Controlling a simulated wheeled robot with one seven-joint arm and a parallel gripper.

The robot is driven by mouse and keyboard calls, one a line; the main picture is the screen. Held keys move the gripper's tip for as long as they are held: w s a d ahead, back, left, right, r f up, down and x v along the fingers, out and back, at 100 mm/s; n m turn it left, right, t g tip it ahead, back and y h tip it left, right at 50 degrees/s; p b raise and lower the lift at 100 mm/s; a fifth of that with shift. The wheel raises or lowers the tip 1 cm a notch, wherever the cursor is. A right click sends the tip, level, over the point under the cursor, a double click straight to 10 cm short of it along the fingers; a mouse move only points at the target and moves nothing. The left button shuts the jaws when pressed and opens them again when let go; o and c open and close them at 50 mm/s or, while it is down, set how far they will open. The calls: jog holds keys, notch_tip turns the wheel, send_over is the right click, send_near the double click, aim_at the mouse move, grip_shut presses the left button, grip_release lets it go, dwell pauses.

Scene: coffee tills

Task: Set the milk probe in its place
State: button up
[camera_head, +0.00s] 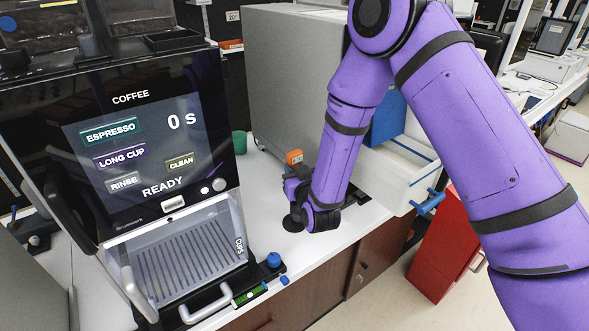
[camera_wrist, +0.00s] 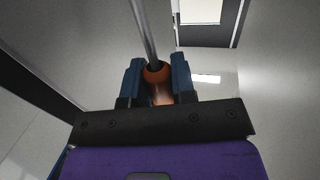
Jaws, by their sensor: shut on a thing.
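The milk probe is in my gripper. In the wrist view its orange and copper-coloured grip (camera_wrist: 157,74) sits between the two blue fingers of my gripper (camera_wrist: 158,80), and its thin metal rod (camera_wrist: 143,30) runs up and away from them. In the head view my gripper (camera_head: 297,187) is low over the white counter, right of the coffee machine. An orange block (camera_head: 294,157) shows just above the gripper; I cannot tell whether it is part of the probe. A black round base (camera_head: 293,222) is on the counter below the gripper. The probe's rod is hidden in the head view.
The coffee machine (camera_head: 150,130) stands at left, its screen reading READY. A large grey box (camera_head: 290,75) is behind my gripper. A white bin with blue trim (camera_head: 395,175) and a red cabinet (camera_head: 448,245) are to the right. Some bare counter (camera_head: 262,210) lies beside the machine.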

jog(key=shift+f, duration=0.25)
jog(key=shift+f, duration=0.35)
jog(key=shift+f, duration=4)
jog(key=o, duration=1)
jog(key=v, duration=1)
jog(key=shift+s+d, duration=0.15)
jog(key=shift+s, duration=0.25)
jog(key=shift+w+r, duration=0.1)
jog(key=shift+r, duration=0.05)
